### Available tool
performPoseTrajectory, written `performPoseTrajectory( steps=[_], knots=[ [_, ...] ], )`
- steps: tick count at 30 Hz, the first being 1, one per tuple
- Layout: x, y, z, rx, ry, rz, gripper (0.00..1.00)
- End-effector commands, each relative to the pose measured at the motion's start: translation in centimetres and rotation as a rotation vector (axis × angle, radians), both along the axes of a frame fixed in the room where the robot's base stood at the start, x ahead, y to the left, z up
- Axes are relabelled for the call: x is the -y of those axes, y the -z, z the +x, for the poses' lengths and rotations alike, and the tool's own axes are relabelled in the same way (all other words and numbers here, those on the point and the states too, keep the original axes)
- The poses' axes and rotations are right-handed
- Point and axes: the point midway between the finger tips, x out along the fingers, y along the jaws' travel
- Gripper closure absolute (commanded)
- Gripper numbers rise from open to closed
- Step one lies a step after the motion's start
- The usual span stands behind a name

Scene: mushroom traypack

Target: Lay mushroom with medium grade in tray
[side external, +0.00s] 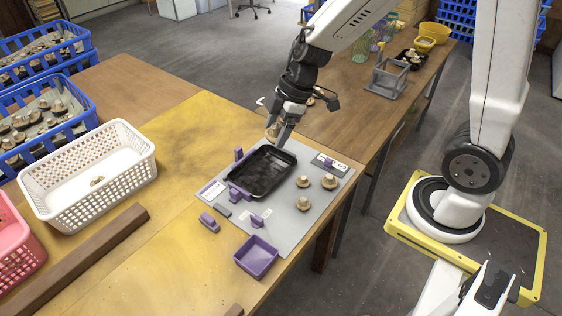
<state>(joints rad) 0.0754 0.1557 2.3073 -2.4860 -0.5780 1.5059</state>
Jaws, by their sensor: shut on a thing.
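My gripper (281,137) is shut on a mushroom (272,131), just beyond the far edge of the black tray (262,190). The fingers hide part of this mushroom. The tray lies on a grey mat between purple holders and looks empty. Three pale brown mushrooms stand on the mat right of the tray: one close to the tray (303,182), one further right (329,181) and one nearer the camera (304,203). Small label cards are on the mat, but their grade text is too small to read.
A purple bin (256,257) stands at the mat's near edge. A white basket (90,182) and blue crates (45,118) of mushrooms are at the left. A wooden bar (80,262) lies in front. A grey stand (388,78) is on the back table.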

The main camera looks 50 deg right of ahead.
Motion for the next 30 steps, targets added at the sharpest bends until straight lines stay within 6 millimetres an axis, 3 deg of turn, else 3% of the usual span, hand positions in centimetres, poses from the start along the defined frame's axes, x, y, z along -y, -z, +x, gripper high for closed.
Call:
performPoseTrajectory(
  steps=[11,17,30],
  knots=[
    [0.1,0.2,0.0,-0.001,-0.004,0.000,0.52],
    [0.4,1.3,0.1,-0.004,-0.025,0.002,0.52],
    [2.5,7.7,-0.2,-0.010,-0.154,0.007,0.52]
  ],
)
